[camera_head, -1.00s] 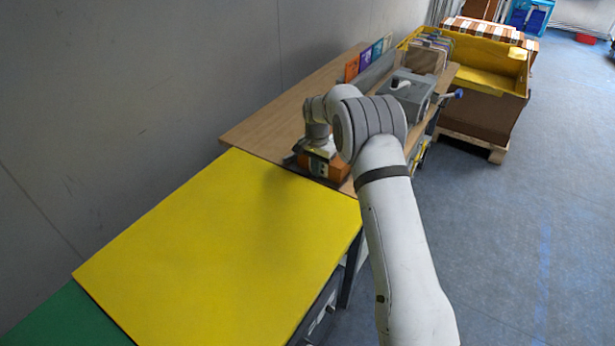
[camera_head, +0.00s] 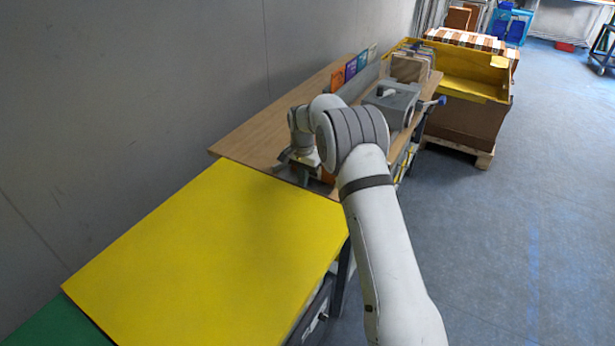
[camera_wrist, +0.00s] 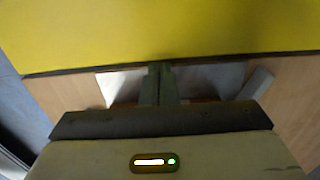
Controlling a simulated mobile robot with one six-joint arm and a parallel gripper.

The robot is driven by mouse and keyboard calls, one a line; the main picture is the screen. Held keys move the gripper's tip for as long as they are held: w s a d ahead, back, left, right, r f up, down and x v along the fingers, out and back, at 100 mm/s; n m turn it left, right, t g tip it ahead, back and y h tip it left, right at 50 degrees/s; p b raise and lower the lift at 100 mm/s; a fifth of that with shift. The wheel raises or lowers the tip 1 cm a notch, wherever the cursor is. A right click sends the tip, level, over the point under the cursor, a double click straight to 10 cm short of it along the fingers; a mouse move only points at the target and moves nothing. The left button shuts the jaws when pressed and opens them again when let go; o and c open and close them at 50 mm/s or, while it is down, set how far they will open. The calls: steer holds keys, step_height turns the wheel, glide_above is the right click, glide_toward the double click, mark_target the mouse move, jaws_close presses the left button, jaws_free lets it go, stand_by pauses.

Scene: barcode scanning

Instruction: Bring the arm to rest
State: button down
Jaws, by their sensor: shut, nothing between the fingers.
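My gripper (camera_wrist: 160,75) is shut and empty in the wrist view, its two dark green fingers together near the edge of the yellow table top (camera_wrist: 160,28). In the head view my white and grey arm bends over the wooden table (camera_head: 255,125), and my gripper (camera_head: 305,180) hangs over its front edge, partly hidden by the arm. Pale, blurred flat shapes lie behind the fingers in the wrist view; I cannot tell what they are.
The yellow table top (camera_head: 210,250) is bare. On the wooden table stand a grey device (camera_head: 392,105) and coloured cards (camera_head: 351,67). A yellow crate (camera_head: 465,75) stands beyond on a pallet. A grey wall is at left; blue floor (camera_head: 500,230) at right is clear.

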step_height(320, 180, up, 9)
steer(key=s+d+r+n+t, duration=0.1)
steer(key=s+d+r, duration=0.45)
steer(key=s, duration=0.25)
steer(key=s+d+r+n, duration=0.2)
steer(key=s+d+r, duration=0.2)
steer(key=s+r, duration=0.35)
steer(key=s+d+f+n, duration=0.1)
steer(key=s+d+f, duration=0.1)
steer(key=s, duration=1.1)
steer(key=s+d+f+n+t, duration=0.1)
steer(key=s+d+n, duration=0.1)
steer(key=s, duration=1.1)
steer(key=shift+s+d+f+t, duration=0.15)
steer(key=shift+d+f+t, duration=0.2)
steer(key=shift+d, duration=0.25)
